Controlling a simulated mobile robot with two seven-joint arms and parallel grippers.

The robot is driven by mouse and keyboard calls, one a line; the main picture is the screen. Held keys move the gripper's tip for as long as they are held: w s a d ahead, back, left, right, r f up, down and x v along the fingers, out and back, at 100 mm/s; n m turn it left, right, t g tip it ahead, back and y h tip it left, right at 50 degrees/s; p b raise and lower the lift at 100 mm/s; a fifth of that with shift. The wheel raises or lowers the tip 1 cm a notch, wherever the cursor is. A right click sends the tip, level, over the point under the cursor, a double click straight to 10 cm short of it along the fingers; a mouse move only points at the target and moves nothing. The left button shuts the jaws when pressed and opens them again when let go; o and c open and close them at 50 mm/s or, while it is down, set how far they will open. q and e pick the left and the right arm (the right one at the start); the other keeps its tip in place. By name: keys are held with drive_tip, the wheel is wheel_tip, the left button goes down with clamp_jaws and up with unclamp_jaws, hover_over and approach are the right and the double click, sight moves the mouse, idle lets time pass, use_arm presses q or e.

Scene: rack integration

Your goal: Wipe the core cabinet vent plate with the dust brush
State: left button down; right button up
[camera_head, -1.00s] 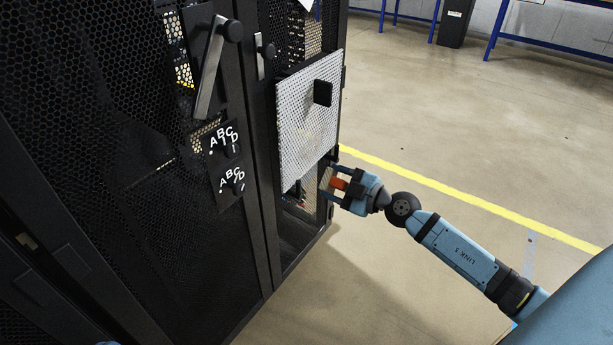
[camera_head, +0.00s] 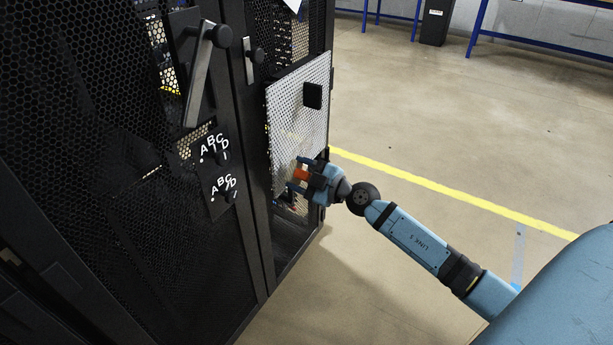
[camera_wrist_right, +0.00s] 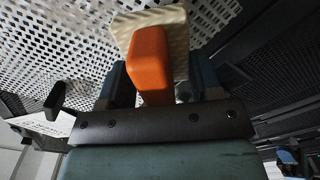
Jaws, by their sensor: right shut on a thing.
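The vent plate (camera_head: 296,117) is a light perforated panel on the front of the core cabinet, with a black square knob (camera_head: 313,95) near its upper right. My right gripper (camera_head: 302,173) is at the lower edge of the plate. It is shut on the dust brush, whose orange handle (camera_wrist_right: 148,62) and pale bristle block (camera_wrist_right: 178,30) show in the right wrist view. The bristle block faces the perforated plate (camera_wrist_right: 60,45) there; I cannot tell whether it touches. My left gripper is out of view.
Black mesh cabinet doors (camera_head: 90,150) fill the left, with a lever handle (camera_head: 205,75) and lettered dials (camera_head: 216,165). An open bay lies below the plate. The floor (camera_head: 430,130) to the right is clear, crossed by a yellow line (camera_head: 450,195).

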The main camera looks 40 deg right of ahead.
drive_tip(key=shift+p+x, duration=0.6)
drive_tip(key=shift+x, duration=0.5)
idle(0.5)
